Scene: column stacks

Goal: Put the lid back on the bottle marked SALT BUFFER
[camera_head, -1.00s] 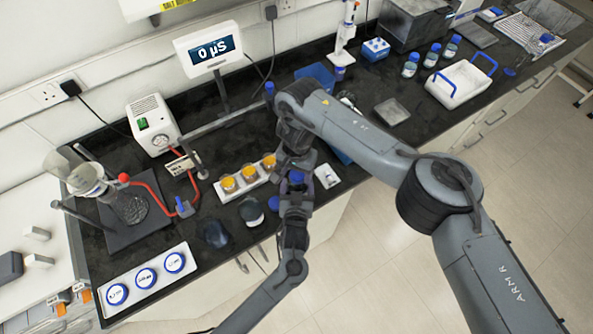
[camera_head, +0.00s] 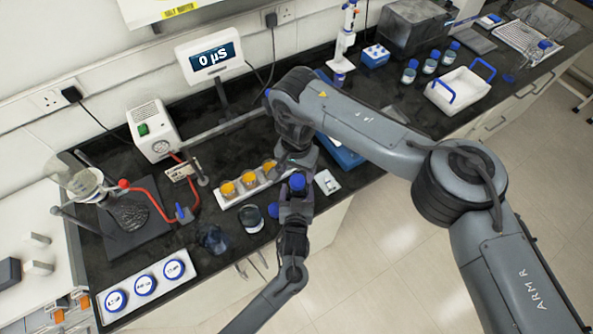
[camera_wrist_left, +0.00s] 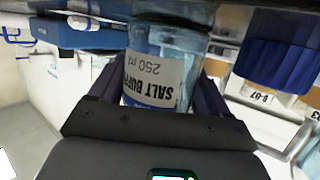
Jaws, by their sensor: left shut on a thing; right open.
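The clear bottle marked SALT BUFFER (camera_wrist_left: 165,65) is between the fingers of my left gripper, its label upside down in the left wrist view. My left gripper (camera_head: 297,200) is shut on it near the bench's front edge. A blue cap (camera_head: 297,181) shows at that gripper in the head view; I cannot tell whether it sits on the bottle. My right gripper (camera_head: 298,158) is open just behind the left one, its fingers partly hidden. A large blue lid (camera_wrist_left: 275,55) shows close by at the right of the left wrist view.
A white rack with orange-topped cups (camera_head: 248,180) stands just left of the grippers. A white tray with blue-ringed discs (camera_head: 146,285) lies front left. Several blue-capped bottles (camera_head: 430,62) stand at the back right.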

